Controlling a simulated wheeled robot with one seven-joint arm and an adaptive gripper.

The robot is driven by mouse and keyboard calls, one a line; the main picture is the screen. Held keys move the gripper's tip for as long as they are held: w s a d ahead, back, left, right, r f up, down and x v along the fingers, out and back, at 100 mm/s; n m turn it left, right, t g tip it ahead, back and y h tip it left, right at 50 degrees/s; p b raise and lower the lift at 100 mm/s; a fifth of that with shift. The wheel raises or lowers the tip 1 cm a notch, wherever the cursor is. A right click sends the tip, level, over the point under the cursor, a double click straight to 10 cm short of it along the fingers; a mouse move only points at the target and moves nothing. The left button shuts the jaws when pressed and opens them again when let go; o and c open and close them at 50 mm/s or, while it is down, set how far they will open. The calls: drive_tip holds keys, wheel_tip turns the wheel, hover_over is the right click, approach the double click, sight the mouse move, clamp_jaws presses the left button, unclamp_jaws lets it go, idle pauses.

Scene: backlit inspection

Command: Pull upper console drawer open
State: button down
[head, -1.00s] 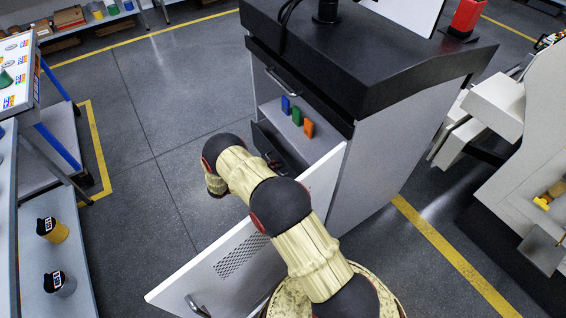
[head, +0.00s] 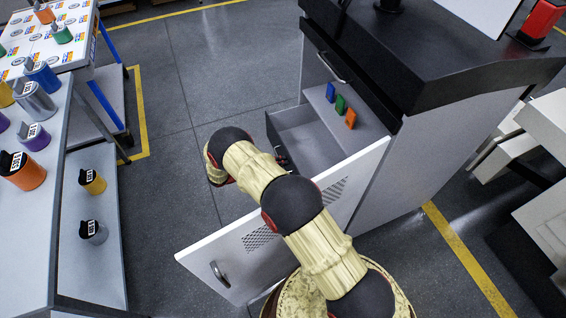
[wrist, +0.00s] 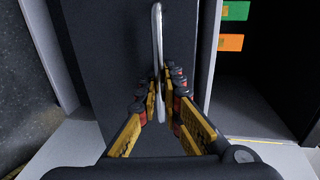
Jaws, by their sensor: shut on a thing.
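A grey drawer (head: 302,136) stands pulled out of the console (head: 425,135), below the shelf with the small blocks, and its inside shows in the head view. In the wrist view, its dark front (wrist: 110,60) carries a slim metal bar handle (wrist: 158,55). My gripper (wrist: 158,85) is shut on this handle, with yellow-and-black fingers on both sides of it. In the head view my arm hides most of the gripper and the drawer's near end. Another bar handle (head: 330,68) sits higher on the console.
A white console door (head: 240,250) with a vent grid stands open close beside my arm. Blue (head: 330,92), green (head: 340,104) and orange (head: 351,118) blocks stand on the shelf. A bench (head: 30,215) with several canisters is at left. Floor between is clear.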

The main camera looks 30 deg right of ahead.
drive_tip(key=shift+s+f, duration=0.1)
drive_tip(key=c, duration=2)
unclamp_jaws()
drive_tip(key=v, duration=1.2)
